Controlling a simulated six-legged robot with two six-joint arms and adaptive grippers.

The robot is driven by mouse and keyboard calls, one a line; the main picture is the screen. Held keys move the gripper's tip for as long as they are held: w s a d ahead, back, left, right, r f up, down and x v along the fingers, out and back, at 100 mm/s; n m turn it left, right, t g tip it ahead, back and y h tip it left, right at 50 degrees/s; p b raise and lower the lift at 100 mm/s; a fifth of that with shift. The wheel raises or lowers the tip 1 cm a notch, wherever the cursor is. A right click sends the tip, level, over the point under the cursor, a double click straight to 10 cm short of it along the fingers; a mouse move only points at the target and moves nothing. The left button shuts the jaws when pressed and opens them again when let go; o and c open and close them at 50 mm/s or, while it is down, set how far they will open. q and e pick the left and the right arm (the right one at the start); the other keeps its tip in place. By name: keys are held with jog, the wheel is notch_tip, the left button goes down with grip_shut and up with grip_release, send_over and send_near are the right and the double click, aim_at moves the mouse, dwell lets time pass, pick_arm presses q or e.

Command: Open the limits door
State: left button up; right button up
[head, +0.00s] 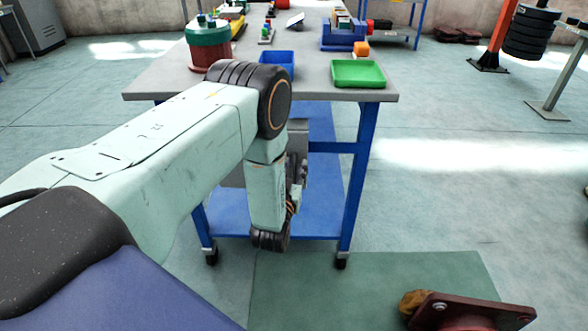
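I cannot make out a limits door in the head view. A grey box-like body (298,135) shows partly behind my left arm, under the table top. Most of it is hidden, and I cannot tell whether it has a door. My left arm reaches in from the left and bends down in front of the table. My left gripper (295,190) is at the wrist's right side, close to the grey body in the picture. Its fingers are small and largely hidden, so contact and opening cannot be told. My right gripper is not in view.
The grey-topped table (330,103) has blue legs, a lower shelf (325,215) and castors. On it are a green tray (358,74), a blue bin (277,60) and a red-green drum (208,48). A dark red flanged part (470,312) is at the lower right.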

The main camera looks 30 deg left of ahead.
pick_arm(q)
jog(key=shift+w+f, duration=0.1)
jog(key=shift+d, duration=0.1)
jog(key=c, duration=0.4)
grip_shut()
